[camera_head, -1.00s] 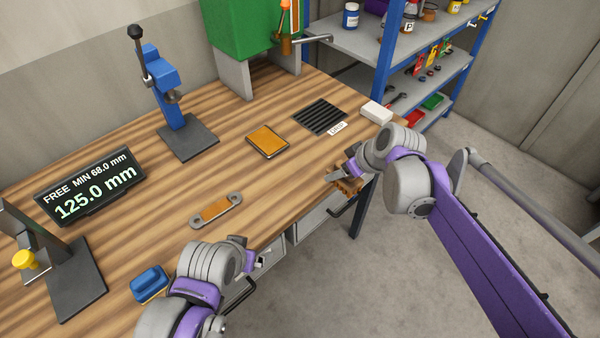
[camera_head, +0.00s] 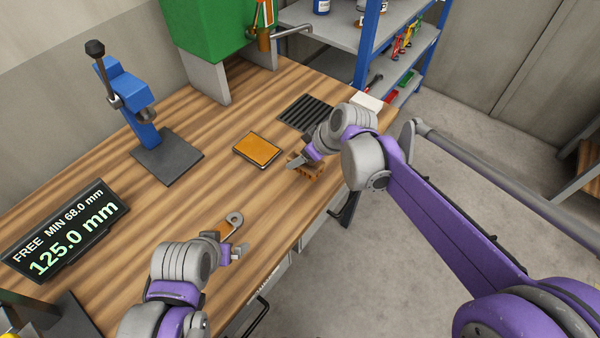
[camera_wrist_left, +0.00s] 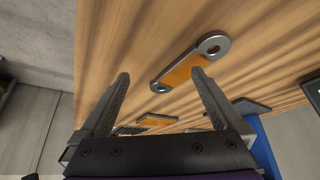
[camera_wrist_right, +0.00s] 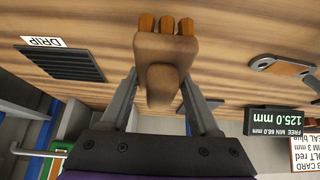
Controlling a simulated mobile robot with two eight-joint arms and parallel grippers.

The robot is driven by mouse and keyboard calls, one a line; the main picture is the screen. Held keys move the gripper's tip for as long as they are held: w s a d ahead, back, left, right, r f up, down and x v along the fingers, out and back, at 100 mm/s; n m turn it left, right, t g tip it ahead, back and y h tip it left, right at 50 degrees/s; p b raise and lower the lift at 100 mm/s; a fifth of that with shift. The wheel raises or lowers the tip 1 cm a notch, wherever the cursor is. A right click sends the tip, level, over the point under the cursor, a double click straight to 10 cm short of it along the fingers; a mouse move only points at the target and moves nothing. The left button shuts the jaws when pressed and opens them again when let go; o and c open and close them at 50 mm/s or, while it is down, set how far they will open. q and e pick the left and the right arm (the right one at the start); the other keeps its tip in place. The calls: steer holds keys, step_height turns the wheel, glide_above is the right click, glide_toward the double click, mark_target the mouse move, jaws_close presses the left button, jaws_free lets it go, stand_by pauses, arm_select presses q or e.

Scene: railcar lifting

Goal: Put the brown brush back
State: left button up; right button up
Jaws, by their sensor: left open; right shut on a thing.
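The brown brush (camera_wrist_right: 165,62) is between the fingers of my right gripper (camera_wrist_right: 163,95), its orange-tipped end pointing away from the palm. In the head view the brush (camera_head: 308,167) is partly hidden by the gripper and is over the table near its front edge, just right of the orange pad. My right gripper (camera_head: 303,158) is shut on it. My left gripper (camera_head: 238,246) is open and empty, beside the metal link with an orange middle (camera_wrist_left: 187,67), which shows ahead of its fingers (camera_wrist_left: 160,90) in the left wrist view.
An orange pad (camera_head: 258,150) lies mid-table. The black slatted drip tray (camera_head: 306,112) and a white block (camera_head: 367,102) are behind my right gripper. A blue press (camera_head: 135,105) and a display reading 125.0 mm (camera_head: 65,232) stand left. Bare wood (camera_head: 165,215) lies between.

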arm_select(q)
steer(key=shift+s+f, duration=0.15)
steer(key=shift+f, duration=0.2)
arm_select(e)
steer(key=shift+f, duration=3.15)
arm_select(q)
steer(key=shift+f, duration=0.1)
arm_select(e)
steer(key=shift+f, duration=0.15)
steer(key=o, duration=1.3)
